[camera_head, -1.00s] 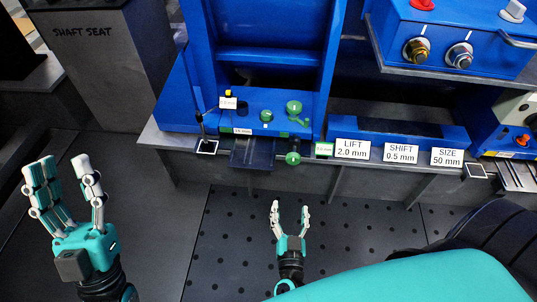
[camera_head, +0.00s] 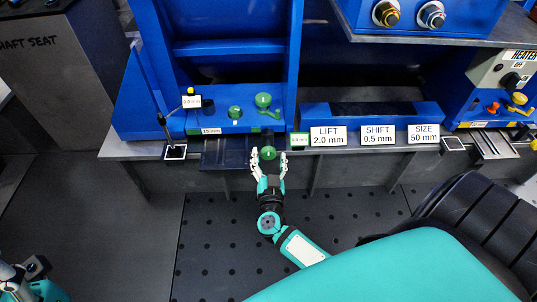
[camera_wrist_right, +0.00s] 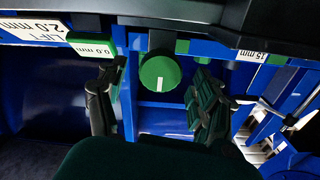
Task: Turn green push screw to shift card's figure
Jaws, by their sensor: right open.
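The green push screw (camera_head: 268,153) is a round knob low on the front of the blue machine. In the right wrist view the green push screw (camera_wrist_right: 160,73) has a short white mark on its face. My right gripper (camera_head: 269,157) is open, with its fingers on either side of the knob; contact cannot be told. The SHIFT card (camera_head: 378,135) reads 0.5 mm. A small green tag (camera_wrist_right: 92,48) beside the screw appears to read 0.0 mm. My left gripper (camera_head: 35,285) is partly cut off at the lower left, its fingers unclear.
The LIFT card (camera_head: 328,136) and the SIZE card (camera_head: 423,133) flank the SHIFT card. Another green knob (camera_head: 263,100) and a green button (camera_head: 235,112) sit above on the blue machine. A dark plate (camera_head: 225,153) juts out left of the screw.

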